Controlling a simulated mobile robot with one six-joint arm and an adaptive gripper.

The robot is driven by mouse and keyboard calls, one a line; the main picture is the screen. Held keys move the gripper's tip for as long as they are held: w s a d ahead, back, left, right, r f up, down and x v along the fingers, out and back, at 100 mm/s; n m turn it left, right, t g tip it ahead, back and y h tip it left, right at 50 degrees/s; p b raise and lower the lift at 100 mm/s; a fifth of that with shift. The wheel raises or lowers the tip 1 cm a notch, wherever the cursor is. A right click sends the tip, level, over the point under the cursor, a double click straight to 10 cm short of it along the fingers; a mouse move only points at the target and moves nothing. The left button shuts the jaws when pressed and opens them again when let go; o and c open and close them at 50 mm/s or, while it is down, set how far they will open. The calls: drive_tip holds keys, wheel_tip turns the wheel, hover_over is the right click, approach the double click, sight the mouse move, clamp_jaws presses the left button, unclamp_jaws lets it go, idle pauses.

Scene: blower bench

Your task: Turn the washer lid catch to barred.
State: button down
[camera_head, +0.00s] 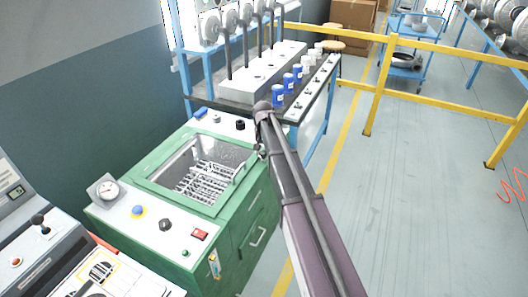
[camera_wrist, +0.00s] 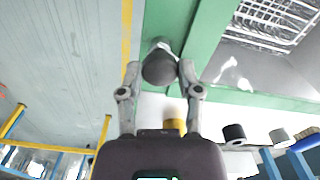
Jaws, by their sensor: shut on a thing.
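The washer (camera_head: 232,228) is a green cabinet with a metal basin in its top and a wire rack (camera_head: 205,178) inside. The rack also shows in the wrist view (camera_wrist: 275,18). My gripper (camera_wrist: 159,68) is at the washer's green rim, its two fingers on either side of a dark rounded knob (camera_wrist: 160,70), shut on it. The knob looks like the lid catch, with a pale part behind it. In the head view my arm hides most of the catch and gripper. I cannot tell which setting the catch points to.
A dark bench (camera_head: 312,95) with blue and white capped jars stands behind the washer. Knobs, a gauge (camera_head: 107,188) and a red switch (camera_head: 200,234) sit on the washer's panels. A yellow railing (camera_head: 375,100) stands at the right; the floor between is clear.

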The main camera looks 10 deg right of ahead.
drive_tip(key=n, duration=0.6)
drive_tip(key=shift+s, duration=0.2)
idle(0.4)
drive_tip(key=shift+c, duration=1.4)
unclamp_jaws()
drive_tip(key=shift+w, duration=0.1)
drive_tip(key=s+r+m+p, duration=0.1)
drive_tip(key=s, duration=2.8)
drive_tip(key=shift+d+r+m+p, duration=0.25)
drive_tip(key=shift+r+m+p, duration=0.05)
drive_tip(key=shift+r+p, duration=0.05)
